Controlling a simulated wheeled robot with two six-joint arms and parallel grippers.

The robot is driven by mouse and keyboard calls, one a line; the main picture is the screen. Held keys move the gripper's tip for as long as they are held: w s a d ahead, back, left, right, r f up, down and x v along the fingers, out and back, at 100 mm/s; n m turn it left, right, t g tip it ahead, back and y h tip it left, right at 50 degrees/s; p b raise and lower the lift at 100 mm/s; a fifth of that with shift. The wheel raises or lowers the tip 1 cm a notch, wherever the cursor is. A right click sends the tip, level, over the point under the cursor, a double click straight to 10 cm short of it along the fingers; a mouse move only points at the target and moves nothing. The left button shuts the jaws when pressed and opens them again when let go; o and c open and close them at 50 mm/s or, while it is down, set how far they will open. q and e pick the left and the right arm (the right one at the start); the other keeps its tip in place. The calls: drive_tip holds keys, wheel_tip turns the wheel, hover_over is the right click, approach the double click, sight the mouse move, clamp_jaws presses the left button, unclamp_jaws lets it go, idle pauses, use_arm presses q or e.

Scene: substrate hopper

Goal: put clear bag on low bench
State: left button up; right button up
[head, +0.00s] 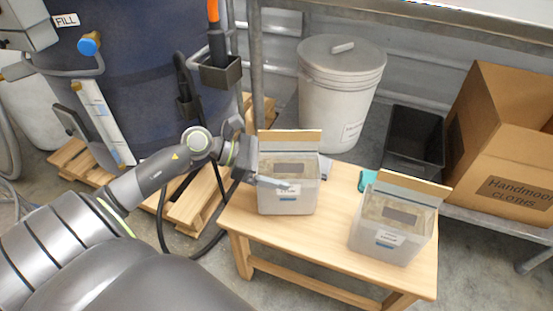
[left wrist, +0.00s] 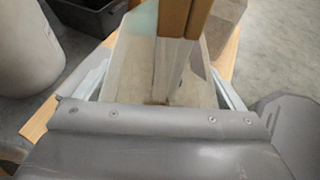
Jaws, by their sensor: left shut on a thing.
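My left gripper (head: 272,182) is shut on a clear bag (head: 290,201) with a brown top strip. This bag is upright over the left part of the low wooden bench (head: 330,235); I cannot tell whether its base touches the top. In the left wrist view the fingers (left wrist: 160,88) lie along both sides of the clear bag (left wrist: 140,65), and its brown strip (left wrist: 185,18) rises between them. A second, similar clear bag (head: 388,232) stands upright on the bench's right part. My right gripper is not in view.
A teal item (head: 367,180) lies on the bench between the bags. Behind are a lidded grey bin (head: 335,95), a black tub (head: 413,140) and a cardboard box (head: 505,150). A wooden pallet (head: 195,205) and a dark blue drum (head: 135,60) are at left. Bare bench shows between the bags.

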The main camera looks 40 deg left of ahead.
use_arm(q)
drive_tip(key=shift+f, duration=0.15)
drive_tip(key=shift+f, duration=0.2)
drive_tip(key=o, duration=1.7)
drive_tip(key=shift+r, duration=0.1)
